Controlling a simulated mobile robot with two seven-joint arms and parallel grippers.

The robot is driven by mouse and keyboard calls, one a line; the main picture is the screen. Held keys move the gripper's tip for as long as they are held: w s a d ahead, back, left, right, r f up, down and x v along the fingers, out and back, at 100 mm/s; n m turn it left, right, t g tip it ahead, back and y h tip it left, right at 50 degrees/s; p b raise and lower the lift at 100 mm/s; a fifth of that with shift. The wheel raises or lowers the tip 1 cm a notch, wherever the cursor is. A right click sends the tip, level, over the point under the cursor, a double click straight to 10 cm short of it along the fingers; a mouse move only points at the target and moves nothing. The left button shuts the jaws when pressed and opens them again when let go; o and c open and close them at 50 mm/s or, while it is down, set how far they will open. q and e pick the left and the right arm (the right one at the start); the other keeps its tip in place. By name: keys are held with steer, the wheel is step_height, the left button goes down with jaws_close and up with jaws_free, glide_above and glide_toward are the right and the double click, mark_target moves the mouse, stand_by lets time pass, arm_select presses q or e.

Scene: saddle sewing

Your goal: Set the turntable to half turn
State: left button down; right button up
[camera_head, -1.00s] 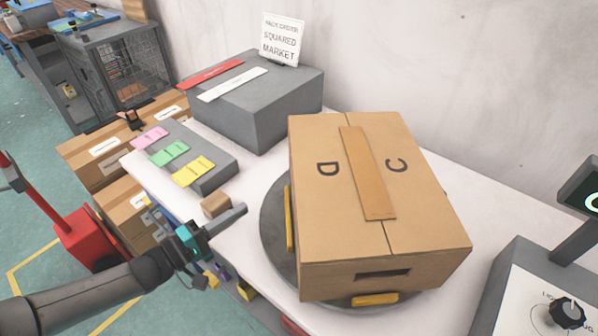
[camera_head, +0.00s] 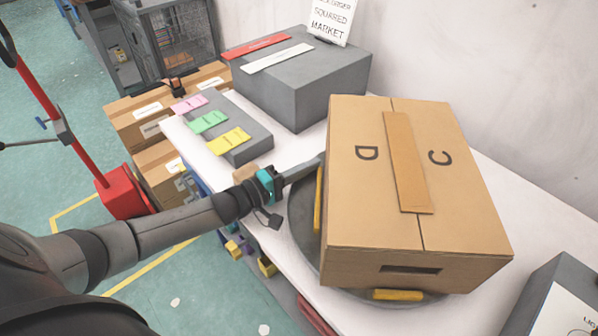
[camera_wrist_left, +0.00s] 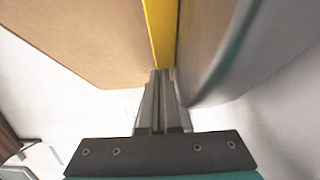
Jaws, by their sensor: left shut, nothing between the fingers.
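The round grey turntable (camera_head: 301,225) stands on the white table with a large cardboard box (camera_head: 360,215) on it. The box top carries the letters D and C and a tan strip (camera_head: 407,160). Yellow bars stand on the turntable, one at the box's left side (camera_head: 319,200) and one at its front (camera_head: 398,295). My left gripper (camera_head: 318,163) is shut and empty, its tip at the left yellow bar by the box. The left wrist view shows the shut fingers (camera_wrist_left: 160,85) right at the yellow bar (camera_wrist_left: 161,30); contact is unclear. My right gripper is not in view.
A grey block (camera_head: 300,85) with red and white strips and a sign (camera_head: 331,18) stands behind. A grey stand (camera_head: 235,155) holds pink, green and yellow notes. A small brown block (camera_head: 245,173) lies near my left wrist. A grey dial box (camera_head: 560,300) is at right.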

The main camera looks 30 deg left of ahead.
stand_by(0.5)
arm_select(q)
steer(key=shift+s+p, duration=0.3)
steer(key=shift+p, duration=0.25)
steer(key=shift+s+n+y, duration=0.1)
steer(key=shift+n+y, duration=0.2)
steer(key=shift+y, duration=0.1)
steer(key=shift+s+t+y+p, duration=0.3)
steer(key=shift+s+t+p, duration=0.1)
steer(key=shift+p, duration=0.15)
